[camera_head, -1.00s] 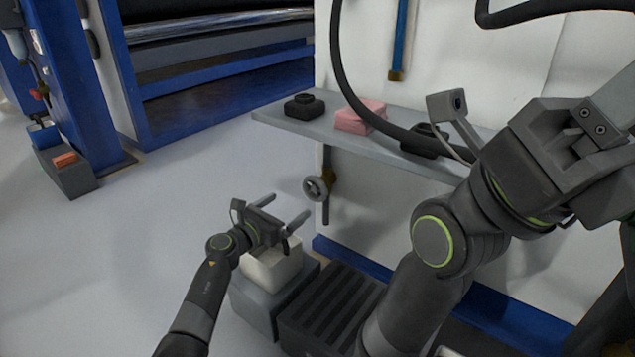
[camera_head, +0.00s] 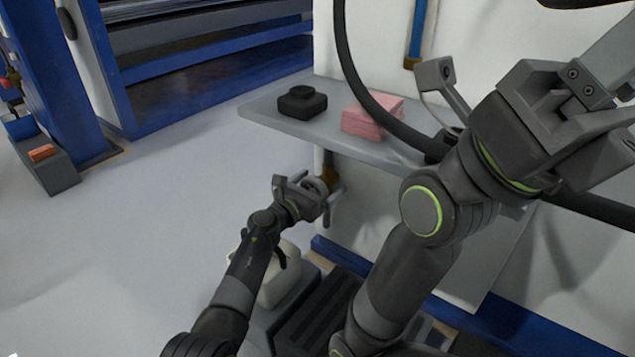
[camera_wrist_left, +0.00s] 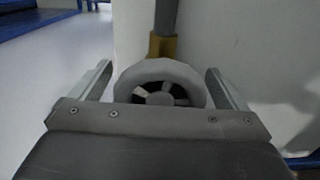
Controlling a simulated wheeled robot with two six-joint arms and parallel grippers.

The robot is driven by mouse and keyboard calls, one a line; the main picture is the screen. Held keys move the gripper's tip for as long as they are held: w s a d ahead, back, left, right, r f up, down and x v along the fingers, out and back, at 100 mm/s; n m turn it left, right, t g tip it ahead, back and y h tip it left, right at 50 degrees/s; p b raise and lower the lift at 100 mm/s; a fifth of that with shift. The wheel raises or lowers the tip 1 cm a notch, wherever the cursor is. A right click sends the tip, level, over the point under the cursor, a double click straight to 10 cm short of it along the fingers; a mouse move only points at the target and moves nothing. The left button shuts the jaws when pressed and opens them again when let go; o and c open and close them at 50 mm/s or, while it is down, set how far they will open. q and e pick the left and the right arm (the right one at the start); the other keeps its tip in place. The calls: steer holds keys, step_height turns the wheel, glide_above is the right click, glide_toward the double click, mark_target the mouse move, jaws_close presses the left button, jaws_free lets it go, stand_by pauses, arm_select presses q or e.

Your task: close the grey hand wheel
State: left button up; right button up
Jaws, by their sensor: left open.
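The grey hand wheel (camera_wrist_left: 160,76) sits on a pipe with a brass-coloured fitting (camera_wrist_left: 162,46), beside the white wall. In the left wrist view the wheel lies between the two open fingers of my left gripper (camera_wrist_left: 160,85), with one finger on each side. In the head view the wheel (camera_head: 316,186) is partly hidden by my left gripper (camera_head: 308,190), which is right at it. I cannot tell whether the fingers touch the rim. My right arm fills the right of the head view; its fingertips are not clearly shown.
A grey shelf (camera_head: 262,114) juts out above the wheel, holding a black device (camera_head: 302,102) and a pink stack (camera_head: 370,118). A black hose (camera_head: 350,75) hangs over it. A white container (camera_head: 278,275) and a dark ribbed box (camera_head: 318,312) stand below.

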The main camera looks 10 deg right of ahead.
arm_select(q)
steer(key=c, duration=1)
steer(key=shift+o, duration=0.2)
steer(key=m+b, duration=0.1)
steer(key=m, duration=0.1)
steer(key=m+b, duration=0.1)
steer(key=m, duration=0.1)
steer(key=shift+s+d+f, duration=0.1)
steer(key=shift+s+f, duration=0.05)
steer(key=shift+f, duration=0.05)
steer(key=shift+r+m+b, duration=0.15)
steer(key=shift+m+b, duration=0.15)
steer(key=shift+m, duration=0.6)
steer(key=o, duration=1)
steer(key=shift+c, duration=0.2)
steer(key=shift+s, duration=0.1)
